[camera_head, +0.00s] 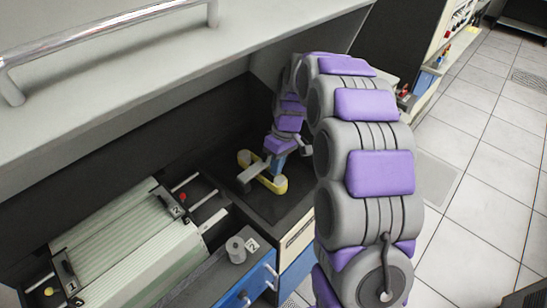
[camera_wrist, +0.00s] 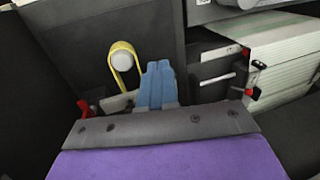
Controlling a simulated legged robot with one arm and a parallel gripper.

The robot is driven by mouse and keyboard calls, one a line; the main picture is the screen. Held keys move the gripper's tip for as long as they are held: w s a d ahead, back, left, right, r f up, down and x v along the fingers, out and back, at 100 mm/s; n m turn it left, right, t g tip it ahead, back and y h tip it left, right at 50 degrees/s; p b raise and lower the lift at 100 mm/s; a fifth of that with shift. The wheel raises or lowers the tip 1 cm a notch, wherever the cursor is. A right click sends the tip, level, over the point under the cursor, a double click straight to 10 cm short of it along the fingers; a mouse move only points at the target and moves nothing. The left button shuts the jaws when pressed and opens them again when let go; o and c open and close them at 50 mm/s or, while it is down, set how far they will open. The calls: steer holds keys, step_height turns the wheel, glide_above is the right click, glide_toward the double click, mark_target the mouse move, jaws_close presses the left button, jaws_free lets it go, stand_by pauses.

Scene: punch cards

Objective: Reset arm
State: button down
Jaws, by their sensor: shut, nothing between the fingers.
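My arm, grey with purple pads, reaches from the right side of the head view over the dark recess. My gripper (camera_head: 277,165) points down near a yellow piece with a grey bar (camera_head: 265,181) on the dark surface. In the wrist view my gripper's blue fingers (camera_wrist: 158,70) are together with nothing between them. Beside them, to the left, is a yellow band around a pale round knob (camera_wrist: 123,62). I cannot tell from the head view whether the fingers touch the yellow piece.
A stack of pale cards (camera_head: 125,245) sits in a metal holder at lower left, also in the wrist view (camera_wrist: 285,62). A small grey cylinder (camera_head: 235,249) stands by a blue drawer front (camera_head: 245,290). A grey shelf with a metal rail (camera_head: 110,28) overhangs. Tiled floor (camera_head: 490,150) is open at right.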

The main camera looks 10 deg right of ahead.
steer(key=s+m+h+b, duration=0.2)
steer(key=s+m+b, duration=0.4)
steer(key=s, duration=3)
steer(key=shift+d+m+b, duration=0.4)
steer(key=shift+b, duration=0.7)
steer(key=c, duration=1.8)
jaws_free()
steer(key=shift+f, duration=0.1)
steer(key=shift+c, duration=0.2)
